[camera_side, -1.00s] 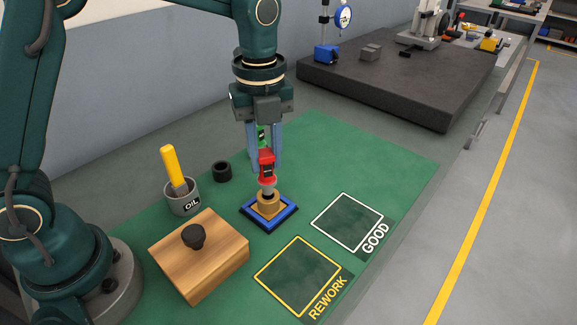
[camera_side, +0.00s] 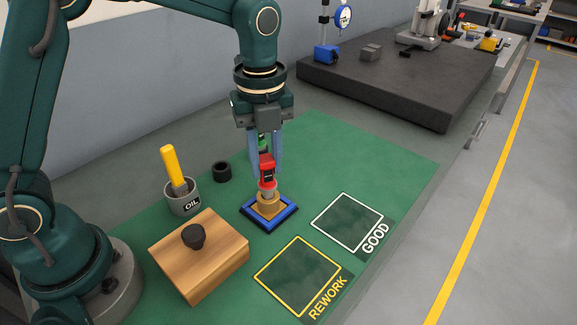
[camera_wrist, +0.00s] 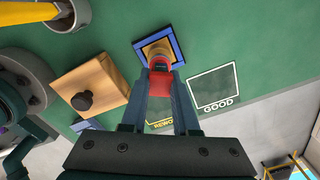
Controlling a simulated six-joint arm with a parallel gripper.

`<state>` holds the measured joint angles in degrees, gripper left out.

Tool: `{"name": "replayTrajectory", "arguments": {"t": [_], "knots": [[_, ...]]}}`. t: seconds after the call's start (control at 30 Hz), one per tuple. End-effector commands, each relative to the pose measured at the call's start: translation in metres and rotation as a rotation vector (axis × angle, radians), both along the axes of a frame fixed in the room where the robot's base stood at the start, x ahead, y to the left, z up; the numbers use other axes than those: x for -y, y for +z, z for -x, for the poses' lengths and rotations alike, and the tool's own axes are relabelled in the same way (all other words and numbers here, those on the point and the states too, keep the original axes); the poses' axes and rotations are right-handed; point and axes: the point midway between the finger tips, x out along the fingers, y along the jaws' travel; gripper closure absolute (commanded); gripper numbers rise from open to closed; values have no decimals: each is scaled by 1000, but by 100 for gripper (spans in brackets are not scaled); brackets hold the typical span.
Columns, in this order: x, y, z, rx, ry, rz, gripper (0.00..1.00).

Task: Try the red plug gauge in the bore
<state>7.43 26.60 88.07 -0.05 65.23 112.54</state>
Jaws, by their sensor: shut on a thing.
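My gripper (camera_side: 265,172) is shut on the plug gauge, whose red part (camera_side: 267,174) faces down and whose green part (camera_side: 263,143) shows higher between the fingers. The gauge is upright above a brass-coloured bushing (camera_side: 268,208) in a blue square fixture (camera_side: 287,216). A short grey length of plug shows between the red part and the bushing's top. The tip meets the bore, but how far it sits inside is hidden. The wrist view also shows the red part (camera_wrist: 160,84) over the blue fixture (camera_wrist: 177,43).
A wooden block (camera_side: 222,262) with a black knob (camera_side: 194,236) stands front left. Behind it are an OIL cup (camera_side: 183,202) with a yellow-handled brush (camera_side: 172,166) and a black ring (camera_side: 222,172). The GOOD square (camera_side: 347,222) and REWORK square (camera_side: 297,277) are empty.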

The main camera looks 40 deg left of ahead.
Motion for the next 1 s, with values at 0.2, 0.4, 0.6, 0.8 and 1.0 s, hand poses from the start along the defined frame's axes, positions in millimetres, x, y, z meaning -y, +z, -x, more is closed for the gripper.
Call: {"name": "replayTrajectory", "arguments": {"t": [0.2,0.4,0.6,0.8,1.0], "knots": [[0,-1,1,-5,-1,-2,100],[0,-1,1,-5,-1,-2,100],[0,7,0,-2,0,-1,100],[0,17,0,0,0,-1,100],[0,26,0,0,0,-1,100]]}}
